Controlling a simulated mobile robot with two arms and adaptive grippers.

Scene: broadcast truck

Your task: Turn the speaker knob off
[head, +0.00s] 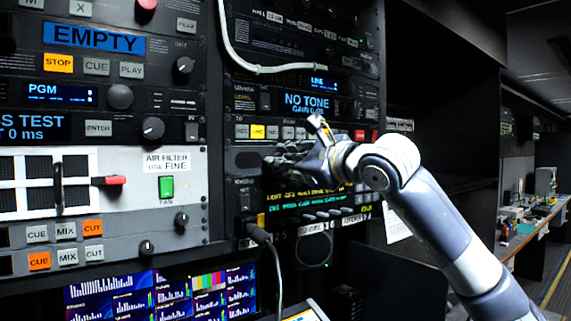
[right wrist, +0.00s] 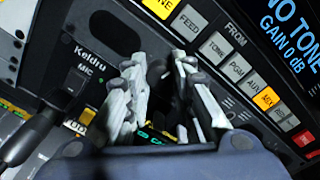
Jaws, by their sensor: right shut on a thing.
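My right gripper (head: 274,162) reaches in from the right to the front of the rack panel (head: 243,158) under the "NO TONE" display. In the right wrist view my right gripper (right wrist: 160,68) has its two grey fingers on either side of a dark part on this panel, and it is shut on it. This part looks to be the speaker knob, but the fingers and shadow hide most of it. I cannot read its pointer or label. My left gripper is not in view.
The "NO TONE" display (head: 307,104) and a row of labelled buttons (head: 273,132) sit just above my fingers. A white cable (head: 270,69) hangs above. A long desk (head: 530,228) stands far right.

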